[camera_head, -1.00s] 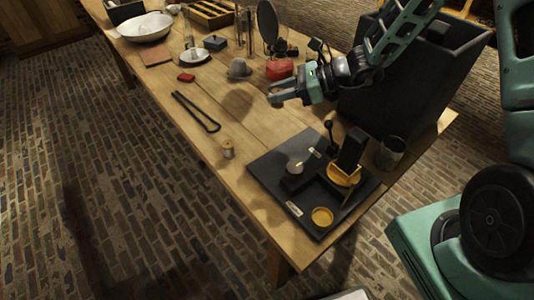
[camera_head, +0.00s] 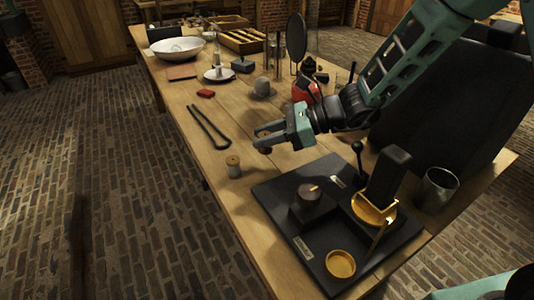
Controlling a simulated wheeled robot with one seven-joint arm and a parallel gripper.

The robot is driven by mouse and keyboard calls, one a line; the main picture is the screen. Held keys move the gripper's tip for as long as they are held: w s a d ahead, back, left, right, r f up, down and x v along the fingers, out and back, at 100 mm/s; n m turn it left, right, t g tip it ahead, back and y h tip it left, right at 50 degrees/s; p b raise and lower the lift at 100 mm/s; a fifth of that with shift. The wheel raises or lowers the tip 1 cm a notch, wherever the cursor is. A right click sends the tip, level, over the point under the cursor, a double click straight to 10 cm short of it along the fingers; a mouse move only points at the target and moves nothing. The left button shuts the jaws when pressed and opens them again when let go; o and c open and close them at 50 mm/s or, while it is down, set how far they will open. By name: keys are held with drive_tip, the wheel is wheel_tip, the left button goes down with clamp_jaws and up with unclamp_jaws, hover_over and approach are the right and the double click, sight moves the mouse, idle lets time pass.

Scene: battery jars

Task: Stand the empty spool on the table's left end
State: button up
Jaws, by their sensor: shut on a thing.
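The wooden table (camera_head: 185,117) runs from the near right to the far left.
A black board (camera_head: 277,212) with brass cups fills the near end, with a metal cup (camera_head: 437,188) beside it. Dark tongs (camera_head: 208,127), a grey domed thing (camera_head: 262,88), and a red block (camera_head: 205,93) lie farther back. A white bowl (camera_head: 177,48) stands toward the far end.

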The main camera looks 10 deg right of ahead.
sight(266, 149)
drive_tip(key=shift+f, duration=2.05)
drive_tip(key=shift+f+b, duration=0.1)
drive_tip(key=shift+b, duration=0.25)
drive_tip(key=o, duration=0.9)
drive_tip(key=shift+o, duration=0.2)
drive_tip(key=v, duration=0.7)
drive_tip(key=shift+d+p, duration=0.25)
drive_tip(key=shift+p, duration=0.15)
drive_tip(key=shift+r, duration=0.2)
